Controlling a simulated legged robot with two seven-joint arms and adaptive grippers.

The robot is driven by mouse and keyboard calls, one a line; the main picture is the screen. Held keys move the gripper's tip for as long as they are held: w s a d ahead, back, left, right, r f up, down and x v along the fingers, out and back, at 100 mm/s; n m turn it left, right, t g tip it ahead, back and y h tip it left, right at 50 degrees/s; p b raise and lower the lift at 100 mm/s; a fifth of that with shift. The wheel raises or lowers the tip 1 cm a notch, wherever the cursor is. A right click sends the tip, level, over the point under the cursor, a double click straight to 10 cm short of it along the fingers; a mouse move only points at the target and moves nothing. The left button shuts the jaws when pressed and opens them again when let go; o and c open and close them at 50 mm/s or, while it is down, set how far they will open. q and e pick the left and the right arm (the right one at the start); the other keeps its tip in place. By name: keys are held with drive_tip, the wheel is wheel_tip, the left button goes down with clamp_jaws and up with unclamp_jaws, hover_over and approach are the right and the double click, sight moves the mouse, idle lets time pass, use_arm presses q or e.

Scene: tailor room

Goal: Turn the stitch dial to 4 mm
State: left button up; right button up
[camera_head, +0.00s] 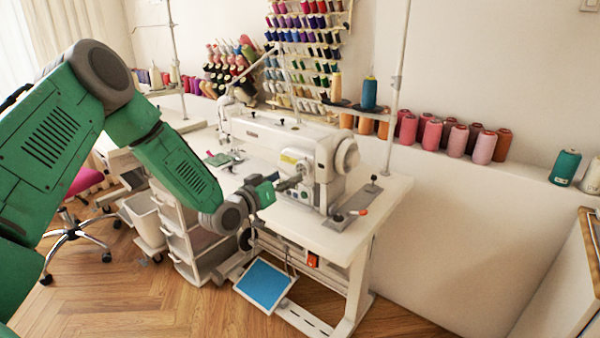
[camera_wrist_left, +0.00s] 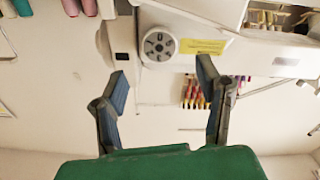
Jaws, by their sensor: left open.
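The stitch dial (camera_wrist_left: 158,45) is a round grey knob with dark marks on the white sewing machine. In the left wrist view it lies beyond the gap between my left gripper's fingers. Its set value is too small to read. The white sewing machine (camera_head: 262,133) stands on its table in the head view. My right gripper is not in view.
A thread stand pole (camera_head: 396,95) rises behind. Thread cones (camera_head: 458,140) line the ledge. A white drawer unit (camera_head: 187,235) stands below my arm.

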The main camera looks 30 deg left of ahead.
sight(300, 169)
use_arm(q)
drive_tip(key=w, duration=0.4)
drive_tip(key=shift+w+f, duration=0.25)
drive_tip(key=shift+w, duration=0.15)
drive_tip(key=shift+w+d+r+b, duration=0.15)
drive_tip(key=shift+w+d+b, duration=0.15)
drive_tip(key=shift+w, duration=0.4)
drive_tip(key=shift+a, duration=0.15)
drive_tip(key=c, duration=1.1)
